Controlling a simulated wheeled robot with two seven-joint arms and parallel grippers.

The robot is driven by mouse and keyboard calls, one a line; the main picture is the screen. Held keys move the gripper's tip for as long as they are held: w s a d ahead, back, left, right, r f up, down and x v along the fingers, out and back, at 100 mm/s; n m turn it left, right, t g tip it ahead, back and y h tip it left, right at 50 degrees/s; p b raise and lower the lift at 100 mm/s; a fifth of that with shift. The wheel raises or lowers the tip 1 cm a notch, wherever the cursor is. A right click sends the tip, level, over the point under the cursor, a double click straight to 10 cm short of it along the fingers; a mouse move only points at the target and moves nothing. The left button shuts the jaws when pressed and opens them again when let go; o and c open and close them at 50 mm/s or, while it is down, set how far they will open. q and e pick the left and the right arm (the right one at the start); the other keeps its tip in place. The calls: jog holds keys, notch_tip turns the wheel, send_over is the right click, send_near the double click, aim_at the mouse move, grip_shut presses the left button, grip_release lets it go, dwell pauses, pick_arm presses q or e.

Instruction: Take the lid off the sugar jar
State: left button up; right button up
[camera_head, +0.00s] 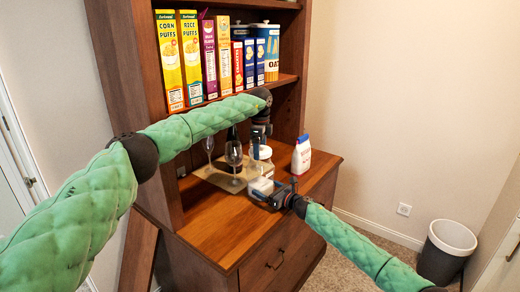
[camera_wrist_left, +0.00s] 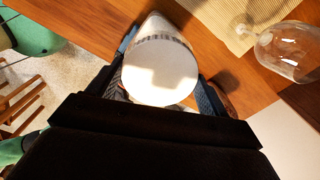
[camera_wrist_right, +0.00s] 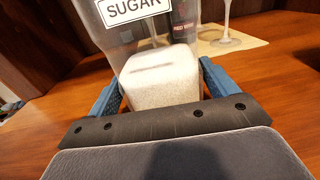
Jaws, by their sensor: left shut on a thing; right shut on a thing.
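The sugar jar (camera_head: 262,186) stands on the wooden counter, clear with white sugar at its bottom. Its SUGAR label (camera_wrist_right: 135,8) and sugar (camera_wrist_right: 160,80) show in the right wrist view. My right gripper (camera_head: 275,192) is shut around the jar's lower body. The round white lid (camera_wrist_left: 160,73) faces the left wrist camera, between the fingers of my left gripper (camera_wrist_left: 160,85), which is shut on it. The lid (camera_head: 265,153) shows above the jar in the head view. I cannot tell whether lid and jar touch.
Wine glasses (camera_head: 233,153) stand on a woven mat (camera_head: 222,180) left of the jar. Cereal boxes (camera_head: 190,55) fill the shelf above. The front counter is clear.

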pick_arm(q)
jog(key=shift+r, duration=0.1)
pick_arm(e)
jog(key=shift+f, duration=0.1)
pick_arm(q)
jog(key=shift+r, duration=1.9)
pick_arm(e)
jog(key=o, duration=1.7)
pick_arm(q)
jog(key=shift+f, duration=0.1)
pick_arm(e)
jog(key=shift+d, duration=0.1)
